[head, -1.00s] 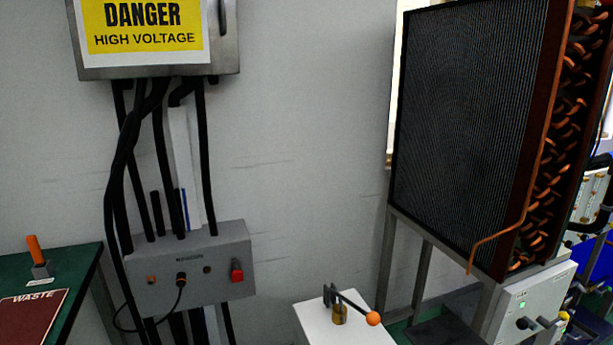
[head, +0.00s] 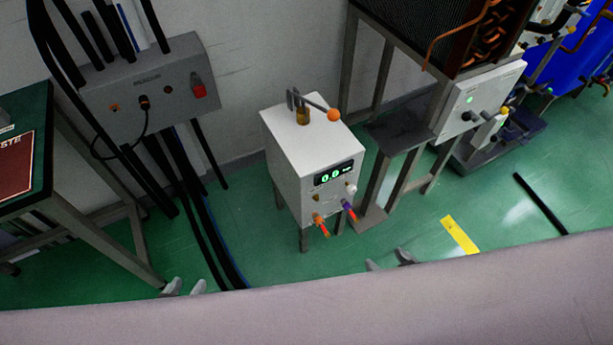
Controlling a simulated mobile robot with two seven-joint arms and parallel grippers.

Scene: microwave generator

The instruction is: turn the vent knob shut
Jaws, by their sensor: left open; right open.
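A white box (head: 290,158) on legs stands on the green floor in the middle of the head view. Its front has a lit green display (head: 333,173), a small brass-coloured fitting (head: 316,198), a small pale knob (head: 351,189) and two orange-tipped fittings. On its top is a lever (head: 315,104) with an orange ball end. I cannot tell which part is the vent knob. My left gripper (head: 184,287) is open and empty, low and left of the box. My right gripper (head: 389,261) is open and empty, low and right of it. Only their fingertips show.
A grey socket box (head: 140,90) with black cables hangs at the left. A green-topped table (head: 30,100) stands at the far left. A metal frame (head: 380,75) with a finned radiator and control panel (head: 480,100) stands right of the box.

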